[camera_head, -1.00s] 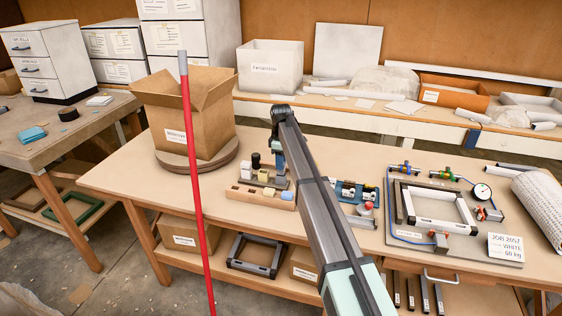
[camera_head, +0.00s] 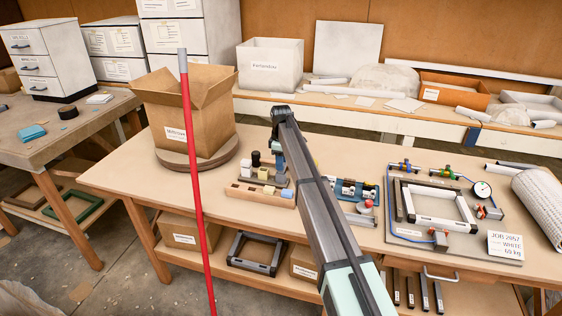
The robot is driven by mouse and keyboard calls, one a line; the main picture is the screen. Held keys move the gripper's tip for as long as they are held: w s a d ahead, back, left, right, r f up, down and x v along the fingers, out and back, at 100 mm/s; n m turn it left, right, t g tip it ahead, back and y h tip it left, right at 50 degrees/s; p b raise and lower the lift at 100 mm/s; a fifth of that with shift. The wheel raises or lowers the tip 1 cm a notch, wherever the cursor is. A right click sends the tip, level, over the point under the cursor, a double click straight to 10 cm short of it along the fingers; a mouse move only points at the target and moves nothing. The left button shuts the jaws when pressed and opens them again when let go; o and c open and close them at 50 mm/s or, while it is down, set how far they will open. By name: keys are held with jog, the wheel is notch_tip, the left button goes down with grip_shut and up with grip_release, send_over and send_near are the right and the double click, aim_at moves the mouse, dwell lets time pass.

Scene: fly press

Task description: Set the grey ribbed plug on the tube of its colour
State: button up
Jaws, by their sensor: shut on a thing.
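My gripper (camera_head: 280,167) is at the small rack of tubes on the middle of the bench, mostly behind my own arm. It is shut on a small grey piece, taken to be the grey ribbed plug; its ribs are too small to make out. The rack (camera_head: 249,182) holds a black upright piece (camera_head: 256,159) and a cream one (camera_head: 264,173) just left of the gripper. The grey tube cannot be told apart here, nor whether plug and tube touch. A wooden block (camera_head: 246,194) with several coloured pieces lies in front of the rack.
An open cardboard box (camera_head: 160,110) stands on a round board at the left. A red pole (camera_head: 194,170) crosses the view in front. A blue tray (camera_head: 370,191) of small parts and a board with a frame (camera_head: 405,240) lie to the right.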

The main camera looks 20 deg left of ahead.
jog(key=o, duration=1.2)
jog(key=shift+r, duration=3.55)
